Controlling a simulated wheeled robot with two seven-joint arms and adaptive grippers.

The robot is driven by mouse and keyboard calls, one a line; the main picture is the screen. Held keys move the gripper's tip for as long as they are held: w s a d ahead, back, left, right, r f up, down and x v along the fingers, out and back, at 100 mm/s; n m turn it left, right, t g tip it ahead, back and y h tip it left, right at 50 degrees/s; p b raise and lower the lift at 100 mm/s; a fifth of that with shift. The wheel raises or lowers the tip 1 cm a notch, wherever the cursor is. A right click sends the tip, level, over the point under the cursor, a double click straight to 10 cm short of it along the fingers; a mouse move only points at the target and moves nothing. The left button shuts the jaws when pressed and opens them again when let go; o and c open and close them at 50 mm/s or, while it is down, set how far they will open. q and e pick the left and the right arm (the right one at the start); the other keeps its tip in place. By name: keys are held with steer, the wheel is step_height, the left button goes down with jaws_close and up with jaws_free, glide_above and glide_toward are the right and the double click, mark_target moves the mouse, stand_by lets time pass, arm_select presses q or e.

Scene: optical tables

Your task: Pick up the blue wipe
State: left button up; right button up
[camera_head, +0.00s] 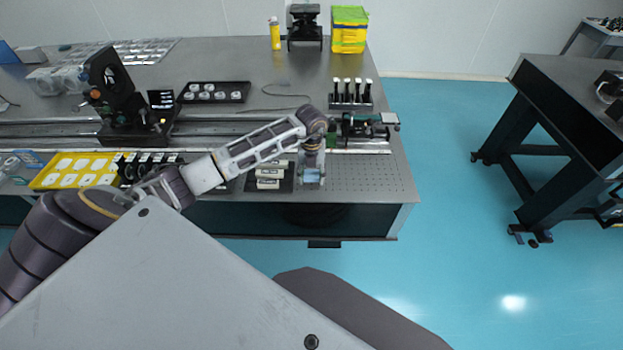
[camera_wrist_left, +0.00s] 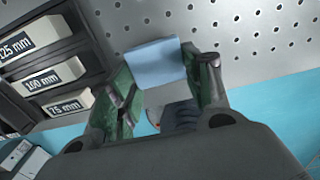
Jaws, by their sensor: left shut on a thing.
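The blue wipe (camera_wrist_left: 155,63) is a pale blue folded piece between the fingertips of my left gripper (camera_wrist_left: 158,85) in the left wrist view. The gripper is shut on it, with a green-padded finger on each side. The perforated metal table top shows just beyond the wipe. In the head view my left arm reaches across the table, and the left gripper (camera_head: 312,176) points down near the table's front right corner. The wipe is hard to make out there. My right gripper is not in view.
A black tray with white boxes labelled in mm (camera_wrist_left: 55,75) stands close to the left of the gripper in the wrist view. The optical table (camera_head: 375,180) has bare perforated surface right of the gripper. A rail (camera_head: 240,127) with optics runs behind.

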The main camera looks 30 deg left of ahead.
mark_target(312, 177)
arm_select(q)
steer(key=shift+r+b, duration=0.3)
steer(key=shift+r, duration=3.55)
steer(key=shift+c, duration=1.1)
steer(key=shift+r, duration=0.1)
